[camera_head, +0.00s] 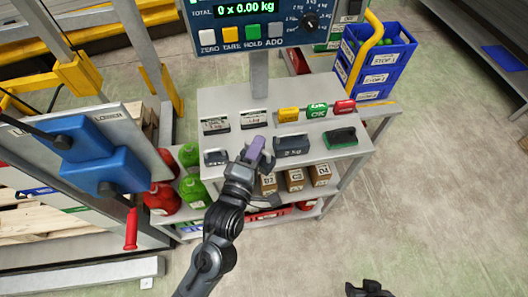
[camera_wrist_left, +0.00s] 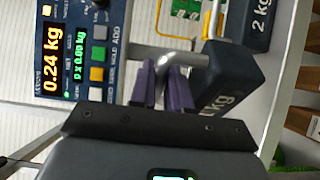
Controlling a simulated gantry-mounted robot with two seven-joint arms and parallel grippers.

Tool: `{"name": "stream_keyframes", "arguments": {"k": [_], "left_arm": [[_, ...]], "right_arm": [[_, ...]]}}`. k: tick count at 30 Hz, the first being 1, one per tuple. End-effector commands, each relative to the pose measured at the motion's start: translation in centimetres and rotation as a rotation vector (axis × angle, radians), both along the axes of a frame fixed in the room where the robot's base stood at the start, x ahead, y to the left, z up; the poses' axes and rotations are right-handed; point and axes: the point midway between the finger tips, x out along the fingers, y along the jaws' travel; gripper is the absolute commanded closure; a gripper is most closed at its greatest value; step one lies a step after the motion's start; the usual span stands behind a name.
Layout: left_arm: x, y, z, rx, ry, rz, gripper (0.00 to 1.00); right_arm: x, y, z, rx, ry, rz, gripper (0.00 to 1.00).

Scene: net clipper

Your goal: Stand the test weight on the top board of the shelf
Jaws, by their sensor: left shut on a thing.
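My left gripper (camera_head: 262,150), with purple fingertips, is low over the shelf's grey top board (camera_head: 345,115). In the left wrist view its fingers (camera_wrist_left: 173,90) are shut on the bent metal handle of a dark test weight (camera_wrist_left: 222,72). The weight's label ends in "kg" and is partly covered by the gripper. In the head view the gripper mostly hides this weight; I cannot tell whether its base touches the board. My right gripper (camera_head: 370,290) shows only as a dark piece at the bottom edge, away from the shelf.
A 2 kg weight (camera_head: 291,146) stands just right of the left gripper, and a small grey weight (camera_head: 215,157) to its left. A green-topped block (camera_head: 340,138) sits farther right. The display post (camera_head: 259,75) rises behind. Small boxes (camera_head: 295,180) fill the board below.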

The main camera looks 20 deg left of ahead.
Motion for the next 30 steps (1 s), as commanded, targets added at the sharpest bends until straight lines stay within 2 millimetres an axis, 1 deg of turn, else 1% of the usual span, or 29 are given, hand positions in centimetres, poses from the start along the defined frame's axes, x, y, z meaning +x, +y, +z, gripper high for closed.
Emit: {"name": "stream_keyframes", "arguments": {"k": [1,6,12,18,23,26,30], "left_arm": [[0.8,0.7,-0.3,0.004,-0.009,0.001,1.00],[3.3,2.4,-2.1,0.003,-0.009,0.002,1.00],[5.5,3.9,-3.6,0.000,-0.010,0.001,1.00],[6.3,4.4,-4.2,-0.002,-0.010,0.000,1.00],[6.4,4.5,-4.7,-0.002,-0.009,0.000,1.00],[6.4,4.5,-5.5,-0.001,-0.007,0.000,1.00],[6.4,4.6,-7.2,0.000,-0.006,0.001,1.00]], "right_arm": [[0.0,0.0,-0.3,0.001,-0.001,-0.001,0.57],[0.0,0.1,-0.8,0.004,0.000,-0.003,0.57],[0.0,0.1,-1.2,0.005,0.000,-0.003,0.57],[0.0,0.1,-1.3,0.005,0.000,-0.003,0.57],[0.0,0.1,-1.4,0.002,-0.001,0.000,0.57],[0.0,0.0,-1.7,-0.002,0.000,0.002,0.57],[0.0,-0.1,-2.1,-0.004,-0.001,0.004,0.57]]}}
